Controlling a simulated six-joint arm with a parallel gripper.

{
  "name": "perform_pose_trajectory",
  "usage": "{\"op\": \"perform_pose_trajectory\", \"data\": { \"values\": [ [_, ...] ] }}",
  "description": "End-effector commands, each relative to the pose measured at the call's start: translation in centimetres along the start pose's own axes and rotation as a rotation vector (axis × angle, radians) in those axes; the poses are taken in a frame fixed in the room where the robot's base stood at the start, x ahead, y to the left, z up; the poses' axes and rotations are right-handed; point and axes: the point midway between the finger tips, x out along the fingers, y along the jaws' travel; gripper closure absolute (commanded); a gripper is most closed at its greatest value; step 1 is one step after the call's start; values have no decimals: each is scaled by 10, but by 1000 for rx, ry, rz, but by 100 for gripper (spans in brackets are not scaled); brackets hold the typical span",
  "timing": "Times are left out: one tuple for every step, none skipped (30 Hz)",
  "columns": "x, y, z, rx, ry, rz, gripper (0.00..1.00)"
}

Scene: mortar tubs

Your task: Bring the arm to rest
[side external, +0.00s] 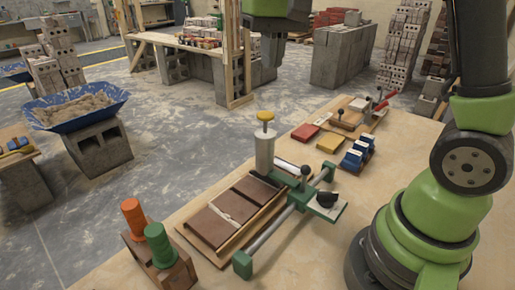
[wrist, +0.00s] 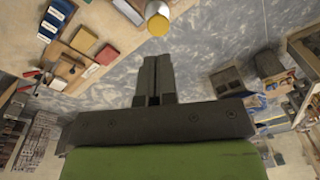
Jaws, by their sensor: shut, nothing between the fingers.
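My gripper (side external: 269,52) hangs in the air at the top of the side view, above and behind the bench. In the wrist view its two dark fingers (wrist: 153,80) are together with nothing between them. Its tips are well clear of the metal cylinder with a yellow knob (side external: 265,140), the nearest tall thing below it. The same cylinder shows in part at the top of the wrist view (wrist: 157,20).
The plywood bench (side external: 320,255) holds a green clamp jig (side external: 325,198) over brown tiles, orange (side external: 134,216) and green (side external: 160,243) handles in a block, red and yellow blocks, and blue pieces (side external: 357,153). A blue tray of mortar (side external: 77,108) stands on a block at left.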

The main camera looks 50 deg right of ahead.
Motion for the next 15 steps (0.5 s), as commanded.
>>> {"op": "perform_pose_trajectory", "data": {
  "values": [
    [-10, 1, 13, -16, 33, -27, 100],
    [-15, 1, 21, -27, 55, -45, 100],
    [-22, 2, 33, -40, 85, -71, 100],
    [-25, 4, 43, -50, 107, -92, 100],
    [-29, 5, 52, -59, 131, -112, 100],
    [-33, 6, 65, -71, 162, -140, 100],
    [-35, 8, 74, -80, 186, -160, 100],
    [-36, 9, 83, -88, 209, -181, 100],
    [-37, 12, 95, -98, 242, -207, 100],
    [-37, 14, 104, -104, 265, -227, 100],
    [-37, 15, 112, -110, 288, -245, 100],
    [-36, 18, 122, -116, 316, -269, 100],
    [-34, 19, 129, -120, 335, -286, 100],
    [-33, 21, 135, -124, 353, -301, 100],
    [-30, 23, 142, -127, 375, -320, 100]
  ]
}}
